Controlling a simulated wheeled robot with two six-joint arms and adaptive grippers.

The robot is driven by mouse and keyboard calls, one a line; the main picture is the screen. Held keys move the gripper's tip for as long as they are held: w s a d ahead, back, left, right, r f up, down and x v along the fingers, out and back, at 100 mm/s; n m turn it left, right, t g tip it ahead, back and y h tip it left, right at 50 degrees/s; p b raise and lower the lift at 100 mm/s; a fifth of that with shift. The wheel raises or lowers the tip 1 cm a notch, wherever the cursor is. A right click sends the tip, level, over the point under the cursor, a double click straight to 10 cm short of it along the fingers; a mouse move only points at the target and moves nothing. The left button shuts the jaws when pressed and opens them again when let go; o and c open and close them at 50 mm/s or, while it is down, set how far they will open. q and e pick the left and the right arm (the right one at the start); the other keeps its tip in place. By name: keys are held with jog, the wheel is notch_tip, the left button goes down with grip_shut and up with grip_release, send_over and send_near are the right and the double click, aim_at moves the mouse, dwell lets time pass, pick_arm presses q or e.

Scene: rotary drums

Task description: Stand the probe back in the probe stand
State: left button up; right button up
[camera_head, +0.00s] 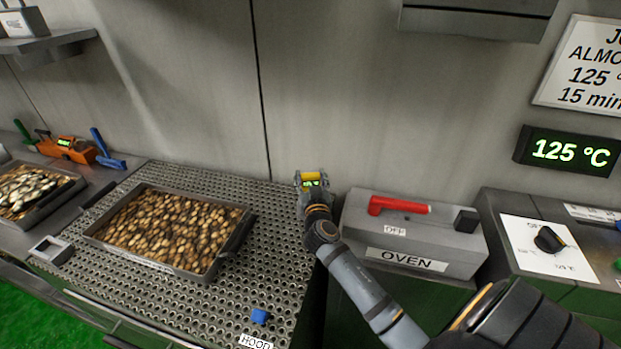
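My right gripper (312,184) is above the back right corner of the perforated table. A small yellow piece with a green lit display (311,176), which looks like the probe, sits between its fingers, and the gripper appears shut on it. Its lower part is hidden by the gripper. I cannot make out a probe stand with certainty; a small grey square frame (52,250) lies at the table's left edge, far from the gripper. My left gripper is not in view.
A tray of almonds (241,240) rests on the perforated table (285,275). A blue knob (259,316) is near the front. The oven box (357,215) with a red lever (398,206) stands right. An orange device (68,150) is at the far left.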

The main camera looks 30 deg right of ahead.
jog(key=o, duration=0.5)
jog(key=shift+r, duration=0.15)
jog(key=b+v, duration=0.3)
jog(key=v, duration=0.9)
